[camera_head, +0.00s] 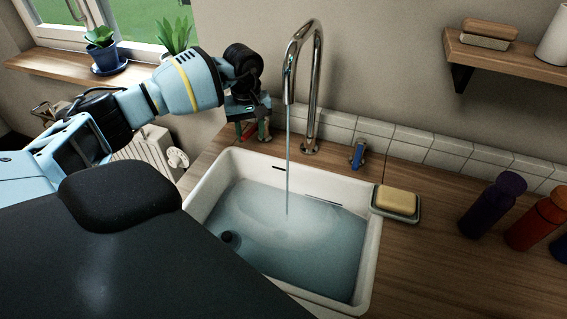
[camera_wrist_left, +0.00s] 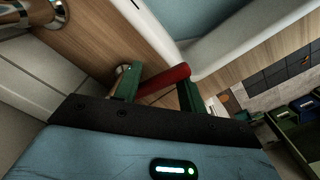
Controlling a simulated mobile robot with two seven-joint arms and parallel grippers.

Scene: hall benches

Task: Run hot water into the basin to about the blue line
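The white basin (camera_head: 372,262) holds a broad pool of water (camera_head: 300,245). A thin stream (camera_head: 288,160) falls into it from the chrome spout (camera_head: 316,90). A short dark mark (camera_head: 322,200) shows on the back inner wall near the water surface; I cannot make out a blue line for certain. My left gripper (camera_head: 253,130) is behind the basin's back left corner, at the tap with the red handle (camera_head: 249,131). In the left wrist view its green fingers (camera_wrist_left: 158,88) stand apart, with the red handle (camera_wrist_left: 165,80) crossing between them. My right gripper is not in view.
A tap with a blue handle (camera_head: 358,154) stands right of the spout. A soap dish (camera_head: 410,213) with yellow soap (camera_head: 396,201) sits by the basin's right rim. Purple (camera_head: 490,205) and orange (camera_head: 537,220) bottles stand further right. A dark round thing (camera_head: 230,238) shows in the water.

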